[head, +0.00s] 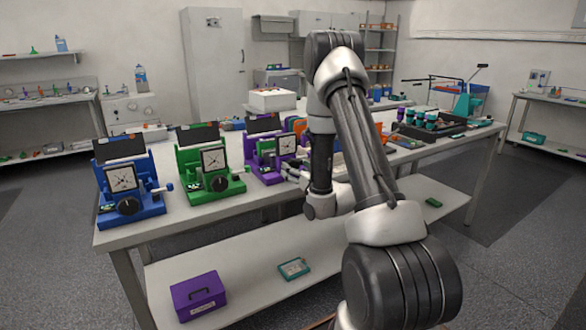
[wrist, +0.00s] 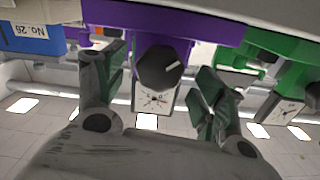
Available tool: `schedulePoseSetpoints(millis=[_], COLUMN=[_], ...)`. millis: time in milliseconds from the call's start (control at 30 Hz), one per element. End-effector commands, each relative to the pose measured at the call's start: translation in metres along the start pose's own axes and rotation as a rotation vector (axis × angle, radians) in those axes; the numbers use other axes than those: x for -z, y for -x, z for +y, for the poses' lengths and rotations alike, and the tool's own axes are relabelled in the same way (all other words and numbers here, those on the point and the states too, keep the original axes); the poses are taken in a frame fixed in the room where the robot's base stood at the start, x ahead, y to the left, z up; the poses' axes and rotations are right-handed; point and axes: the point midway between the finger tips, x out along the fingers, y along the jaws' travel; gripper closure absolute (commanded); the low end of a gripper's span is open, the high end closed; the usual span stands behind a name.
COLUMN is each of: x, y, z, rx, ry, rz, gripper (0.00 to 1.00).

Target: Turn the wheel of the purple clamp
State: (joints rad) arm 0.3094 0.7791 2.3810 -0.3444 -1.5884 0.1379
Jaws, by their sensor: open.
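The purple clamp (head: 268,178) stands on the bench, third in the row of clamps, with a square dial on its front. In the wrist view the purple clamp (wrist: 190,20) is at the top, upside down. Its black wheel (wrist: 157,68) with a white mark is in the middle, with the dial (wrist: 154,100) below it. My gripper (wrist: 160,72) is open, one finger on each side of the wheel, with gaps showing between. In the head view my gripper (head: 294,172) is beside the clamp's front and partly hides it, including the wheel.
A green clamp (head: 210,168) and a blue clamp (head: 128,190) stand to the left. The green one (wrist: 285,85) is close to the right finger in the wrist view. An orange item (head: 299,126) is behind my arm. A purple box (head: 198,296) sits on the lower shelf.

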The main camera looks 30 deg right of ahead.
Motion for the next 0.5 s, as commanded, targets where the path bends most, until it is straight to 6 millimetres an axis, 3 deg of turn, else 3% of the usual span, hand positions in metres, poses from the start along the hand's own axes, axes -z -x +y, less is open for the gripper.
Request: schedulePoseSetpoints(millis=[200,500], x=[0.0,0.0], y=[0.036,0.047], z=[0.001,0.0], rx=[-0.002,-0.001], ry=[-0.001,0.0], rz=[-0.002,0.0], gripper=[0.3,0.3])
